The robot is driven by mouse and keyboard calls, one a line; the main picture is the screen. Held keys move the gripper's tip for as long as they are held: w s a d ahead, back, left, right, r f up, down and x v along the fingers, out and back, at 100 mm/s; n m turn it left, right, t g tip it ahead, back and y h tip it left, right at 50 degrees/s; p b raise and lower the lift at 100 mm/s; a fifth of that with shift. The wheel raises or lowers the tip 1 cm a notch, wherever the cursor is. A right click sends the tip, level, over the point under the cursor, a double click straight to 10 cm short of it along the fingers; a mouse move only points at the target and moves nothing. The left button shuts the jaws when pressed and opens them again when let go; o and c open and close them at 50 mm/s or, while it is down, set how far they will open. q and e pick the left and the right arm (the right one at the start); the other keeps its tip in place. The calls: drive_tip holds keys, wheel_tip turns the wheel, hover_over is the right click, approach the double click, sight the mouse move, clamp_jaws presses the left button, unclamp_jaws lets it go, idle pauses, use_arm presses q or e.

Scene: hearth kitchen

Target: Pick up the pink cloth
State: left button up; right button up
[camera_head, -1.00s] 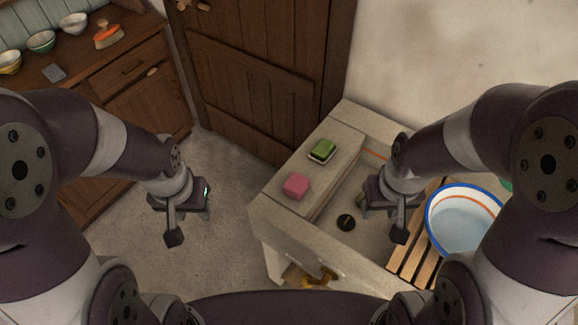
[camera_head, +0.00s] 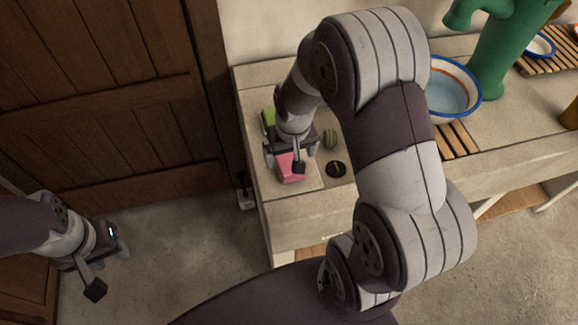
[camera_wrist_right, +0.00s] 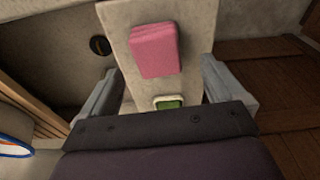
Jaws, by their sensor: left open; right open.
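The pink cloth (camera_head: 290,168) is a small folded block on the left ledge of the stone sink (camera_head: 290,234). In the right wrist view the pink cloth (camera_wrist_right: 154,50) lies ahead of the open jaws, with nothing between the fingers touching it that I can see. My right gripper (camera_head: 292,160) is open above the cloth and partly covers it in the head view. The right gripper's fingers (camera_wrist_right: 154,95) also show in the wrist view. My left gripper (camera_head: 98,268) is open and empty, low at the left, far from the cloth.
A green sponge in a dish (camera_head: 268,118) sits behind the cloth on the ledge. A dark round drain (camera_head: 335,169) lies in the basin. A blue-rimmed bowl (camera_head: 452,92), a wooden slatted rack (camera_head: 458,140) and a green pump (camera_head: 505,50) stand to the right.

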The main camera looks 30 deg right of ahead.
sight(290, 162)
drive_tip(key=f, duration=0.5)
drive_tip(key=shift+w+d, duration=0.2)
drive_tip(key=shift+w, duration=0.2)
drive_tip(key=shift+s, duration=0.1)
drive_tip(key=c, duration=1)
drive_tip(key=shift+r, duration=0.1)
drive_tip(key=shift+c, duration=0.2)
